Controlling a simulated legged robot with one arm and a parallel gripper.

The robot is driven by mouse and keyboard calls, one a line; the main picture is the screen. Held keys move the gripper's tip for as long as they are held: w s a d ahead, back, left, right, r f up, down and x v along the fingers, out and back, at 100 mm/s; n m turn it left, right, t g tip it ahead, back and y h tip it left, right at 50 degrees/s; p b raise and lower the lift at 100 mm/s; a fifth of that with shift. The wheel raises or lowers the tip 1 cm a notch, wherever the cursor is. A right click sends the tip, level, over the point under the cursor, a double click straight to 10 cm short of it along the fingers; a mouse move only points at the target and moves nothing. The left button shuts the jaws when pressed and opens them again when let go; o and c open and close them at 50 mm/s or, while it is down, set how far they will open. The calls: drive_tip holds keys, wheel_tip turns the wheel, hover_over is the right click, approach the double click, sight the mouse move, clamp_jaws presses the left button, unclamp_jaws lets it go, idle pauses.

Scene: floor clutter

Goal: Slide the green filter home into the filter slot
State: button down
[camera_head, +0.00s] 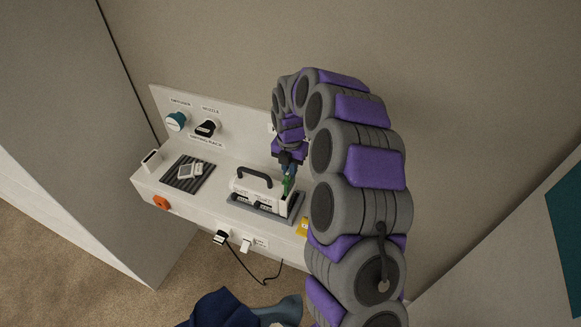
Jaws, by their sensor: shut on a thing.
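The green filter (287,186) shows as a small green piece at the right end of a white appliance with a black handle. My gripper (288,171) is shut on it, seen from above and behind, with the fingertips small and partly hidden. The white appliance (245,188) sits in a grey tray (240,208) on the white bench. The filter is at or just above the appliance's right end. The filter slot itself cannot be made out, and I cannot tell how far in the filter is.
A teal diffuser (175,121) and a black nozzle (206,128) hang on the back panel. A small white device (190,170) lies on a dark ribbed mat (198,184). An orange knob (161,202) and a black plug (221,237) are at the front edge. My arm hides the bench's right side.

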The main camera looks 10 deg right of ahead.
drive_tip(key=shift+a, duration=0.25)
drive_tip(key=shift+d, duration=0.85)
drive_tip(key=shift+a, duration=1.2)
drive_tip(key=shift+a, duration=0.35)
drive_tip(key=shift+d, duration=0.1)
drive_tip(key=shift+d+p, duration=0.45)
drive_tip(key=shift+d, duration=0.2)
drive_tip(key=shift+a, duration=0.15)
drive_tip(key=shift+f, duration=0.85)
drive_tip(key=shift+r, duration=0.1)
